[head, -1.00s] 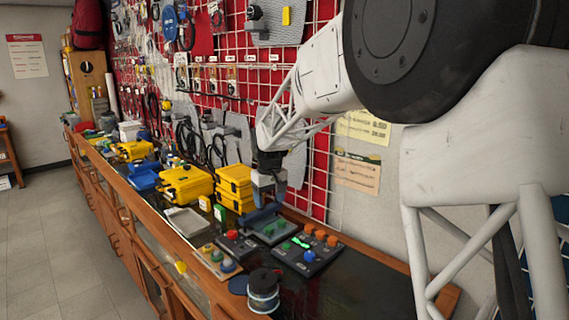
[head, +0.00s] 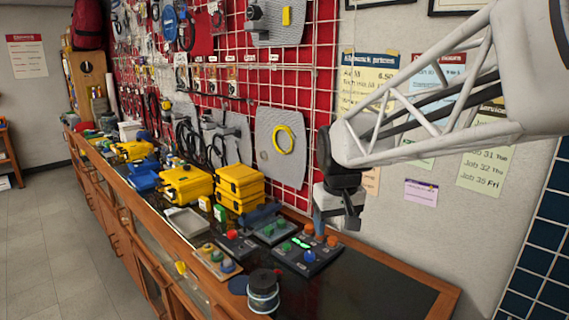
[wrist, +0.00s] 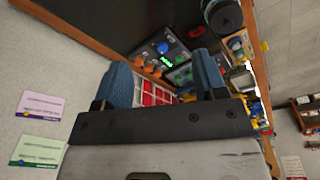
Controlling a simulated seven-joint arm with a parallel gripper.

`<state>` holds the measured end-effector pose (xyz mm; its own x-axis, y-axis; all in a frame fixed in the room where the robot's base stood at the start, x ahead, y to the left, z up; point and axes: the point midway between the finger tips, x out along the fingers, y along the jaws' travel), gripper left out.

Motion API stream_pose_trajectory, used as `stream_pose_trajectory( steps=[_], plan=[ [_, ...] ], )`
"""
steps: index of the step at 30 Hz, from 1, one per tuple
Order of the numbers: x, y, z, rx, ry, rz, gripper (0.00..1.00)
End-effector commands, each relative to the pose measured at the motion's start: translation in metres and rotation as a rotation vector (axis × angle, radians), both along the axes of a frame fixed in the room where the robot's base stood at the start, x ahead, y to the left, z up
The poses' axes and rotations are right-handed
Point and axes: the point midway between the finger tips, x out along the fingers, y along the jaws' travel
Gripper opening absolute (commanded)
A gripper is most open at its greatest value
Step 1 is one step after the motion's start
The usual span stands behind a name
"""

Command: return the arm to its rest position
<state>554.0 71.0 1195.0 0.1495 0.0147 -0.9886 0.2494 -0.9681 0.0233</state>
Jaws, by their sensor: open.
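My gripper (head: 338,222) hangs from my arm at the right of the head view, in front of the wall and above the far right part of the workbench. In the wrist view my gripper's two blue-grey fingers (wrist: 165,85) stand wide apart with nothing between them. A control box with a blue button and orange knobs (head: 307,254) lies on the bench below and near the gripper; the gripper's lower end overlaps its back edge in the picture. Whether they touch cannot be told.
A second grey box (head: 273,230) and stacked yellow cases (head: 238,187) stand further left. A dark spool (head: 263,291) is at the bench's front edge. The bench's right end (head: 385,295) is bare. Paper notices hang on the wall behind my arm.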

Motion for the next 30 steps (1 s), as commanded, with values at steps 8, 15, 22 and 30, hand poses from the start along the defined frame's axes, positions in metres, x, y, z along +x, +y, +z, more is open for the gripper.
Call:
stream_pose_trajectory(
  steps=[8, 15, 22, 30],
  plan=[
    [-0.074, -0.031, -0.004, 0.008, -0.027, -0.081, 0.65],
    [-0.136, -0.051, -0.017, 0.015, -0.046, -0.15, 0.65],
    [-0.192, -0.066, -0.035, 0.021, -0.065, -0.215, 0.65],
    [-0.232, -0.074, -0.053, 0.026, -0.08, -0.264, 0.65]
  ],
)
